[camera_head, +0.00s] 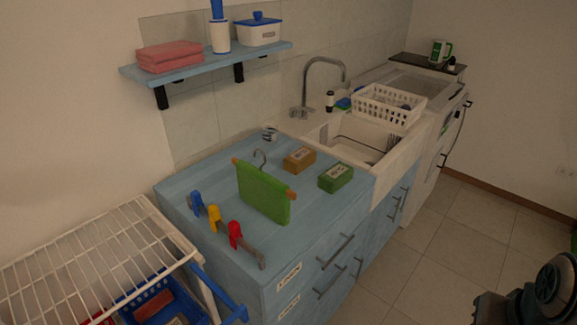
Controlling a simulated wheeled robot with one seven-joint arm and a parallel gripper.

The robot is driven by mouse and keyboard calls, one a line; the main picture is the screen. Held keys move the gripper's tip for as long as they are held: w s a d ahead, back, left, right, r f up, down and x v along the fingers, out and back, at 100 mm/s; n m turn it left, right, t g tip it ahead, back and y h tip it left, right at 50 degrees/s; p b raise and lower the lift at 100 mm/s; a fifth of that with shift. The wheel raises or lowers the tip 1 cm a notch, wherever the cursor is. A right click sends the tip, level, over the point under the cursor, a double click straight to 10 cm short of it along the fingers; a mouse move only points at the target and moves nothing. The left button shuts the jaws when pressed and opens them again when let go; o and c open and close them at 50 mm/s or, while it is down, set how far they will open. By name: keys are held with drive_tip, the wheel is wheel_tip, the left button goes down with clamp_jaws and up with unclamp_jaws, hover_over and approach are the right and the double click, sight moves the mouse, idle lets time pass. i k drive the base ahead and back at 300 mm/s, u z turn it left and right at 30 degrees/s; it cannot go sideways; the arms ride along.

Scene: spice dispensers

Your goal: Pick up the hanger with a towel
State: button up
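The hanger (260,157) stands on the blue counter with its thin metal hook pointing up. A green towel (263,192) is draped over it, and brown bar ends stick out at both sides of the towel. The towel's lower edge appears to be at the countertop (315,222). My gripper's fingers are not in view. Only a dark part of my arm shows at the bottom right corner, well apart from the hanger.
Blue, yellow and red clips (214,217) stand in front left of the towel. A brown box (299,160) and a green box (336,177) lie behind and right. A white drying rack (110,255) is at lower left. A shelf (205,62) hangs above. Floor (450,235) at right is clear.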

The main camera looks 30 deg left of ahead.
sight(269, 196)
drive_tip(key=u, duration=0.6)
drive_tip(key=i, duration=0.75)
drive_tip(key=u, duration=0.9)
